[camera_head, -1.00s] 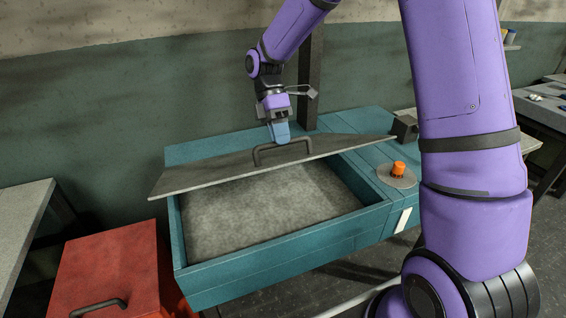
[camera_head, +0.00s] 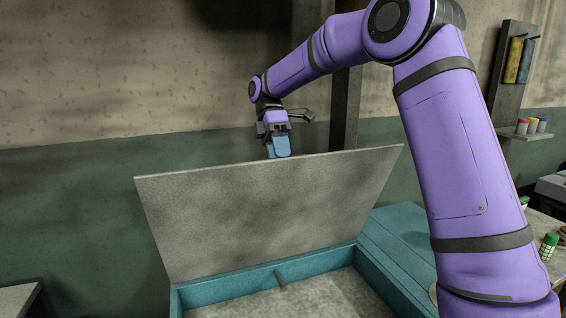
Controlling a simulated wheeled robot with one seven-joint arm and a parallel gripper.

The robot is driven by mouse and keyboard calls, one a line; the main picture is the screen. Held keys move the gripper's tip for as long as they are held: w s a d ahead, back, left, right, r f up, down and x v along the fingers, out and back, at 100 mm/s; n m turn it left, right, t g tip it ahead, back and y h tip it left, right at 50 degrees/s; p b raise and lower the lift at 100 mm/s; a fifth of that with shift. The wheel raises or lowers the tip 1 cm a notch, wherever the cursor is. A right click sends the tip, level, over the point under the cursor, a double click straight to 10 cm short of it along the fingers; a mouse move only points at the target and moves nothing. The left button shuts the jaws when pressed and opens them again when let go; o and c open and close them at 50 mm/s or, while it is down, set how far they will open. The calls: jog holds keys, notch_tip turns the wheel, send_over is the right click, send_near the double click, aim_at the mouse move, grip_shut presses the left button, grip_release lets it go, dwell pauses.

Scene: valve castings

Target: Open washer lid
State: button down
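The washer lid (camera_head: 270,208) is a flat grey panel. It stands steeply raised from the back of the teal washer (camera_head: 246,289), with its underside facing me. The washer's basin below is open to view, and its front is cut off by the frame. My gripper (camera_head: 279,150) is at the lid's upper edge, on the far side, with its blue fingers pointing down. The lid's handle is hidden behind the panel, so I cannot see whether the fingers are around it or how far apart they are.
A dark post (camera_head: 345,110) stands behind the lid. A grey table corner (camera_head: 18,298) shows at lower left. At right, a green container (camera_head: 549,246) stands on a surface, and a wall shelf (camera_head: 526,133) holds small jars.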

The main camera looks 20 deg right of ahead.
jog(key=shift+w+d+f+g, duration=0.1)
jog(key=shift+w+f+g, duration=0.1)
jog(key=shift+w, duration=0.4)
jog(key=shift+w+f+g, duration=0.2)
jog(key=shift+w, duration=0.35)
jog(key=c, duration=1)
grip_release()
jog(key=shift+w+f, duration=0.15)
jog(key=shift+w, duration=0.05)
jog(key=shift+c, duration=0.2)
jog(key=shift+s, duration=0.1)
jog(key=shift+c, duration=0.3)
jog(key=shift+r, duration=0.2)
jog(key=s+r, duration=0.2)
jog(key=s, duration=0.6)
jog(key=s+r, duration=0.3)
jog(key=s, duration=0.5)
